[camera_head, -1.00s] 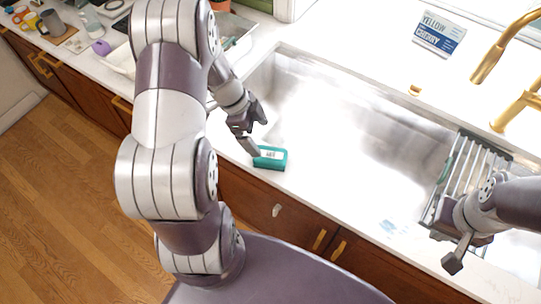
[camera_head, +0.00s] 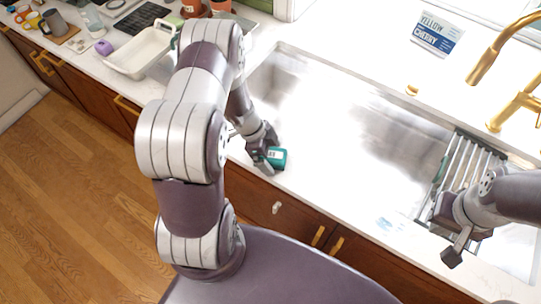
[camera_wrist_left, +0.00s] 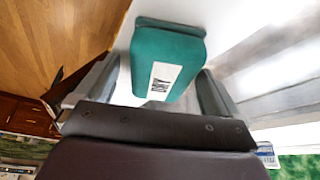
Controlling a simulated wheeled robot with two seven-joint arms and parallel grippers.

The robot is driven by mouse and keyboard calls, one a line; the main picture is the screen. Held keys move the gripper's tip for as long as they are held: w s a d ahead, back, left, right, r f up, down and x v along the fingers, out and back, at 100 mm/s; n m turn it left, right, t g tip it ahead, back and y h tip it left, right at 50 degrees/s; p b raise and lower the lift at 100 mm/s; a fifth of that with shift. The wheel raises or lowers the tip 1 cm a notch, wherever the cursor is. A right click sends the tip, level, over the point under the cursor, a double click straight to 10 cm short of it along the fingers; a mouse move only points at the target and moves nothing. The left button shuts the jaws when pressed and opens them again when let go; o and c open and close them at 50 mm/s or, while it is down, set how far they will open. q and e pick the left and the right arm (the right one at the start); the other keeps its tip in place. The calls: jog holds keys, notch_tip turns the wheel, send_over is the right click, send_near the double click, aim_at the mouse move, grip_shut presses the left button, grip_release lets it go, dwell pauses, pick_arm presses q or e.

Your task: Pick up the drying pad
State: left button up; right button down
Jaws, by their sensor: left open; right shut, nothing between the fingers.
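The drying pad is a teal block with a white label. In the head view the pad (camera_head: 278,158) lies on the white counter strip at the front edge of the sink, partly covered by my left gripper (camera_head: 268,157). In the left wrist view the pad (camera_wrist_left: 168,58) shows between the two spread fingers of my left gripper (camera_wrist_left: 165,92), a finger on each side. The left gripper is open; I cannot tell whether a finger touches the pad. My right gripper (camera_head: 453,252) is shut and empty, over the right front of the sink.
The steel sink (camera_head: 350,110) is open and empty in the middle. A roll-up rack (camera_head: 470,165) lies over its right part, beside the right arm. Gold taps (camera_head: 500,50) stand behind. A white basin (camera_head: 140,55) and several mugs stand on the left counter.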

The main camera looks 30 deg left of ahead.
aim_at(278, 155)
pick_arm(q)
jog(key=shift+f, duration=0.1)
jog(key=c, duration=1.1)
jog(key=shift+c, duration=0.2)
jog(key=shift+w+r, duration=0.1)
jog(key=shift+r, duration=0.15)
jog(key=r, duration=0.2)
jog(key=r+b, duration=0.1)
jog(key=r, duration=0.1)
jog(key=shift+d+b, duration=0.2)
jog(key=shift+b, duration=0.1)
jog(key=d+r+b, duration=0.2)
jog(key=d+r, duration=0.4)
jog(key=d, duration=0.5)
jog(key=shift+d+r+b, duration=0.15)
jog(key=shift+r+b, duration=0.15)
jog(key=shift+r, duration=0.1)
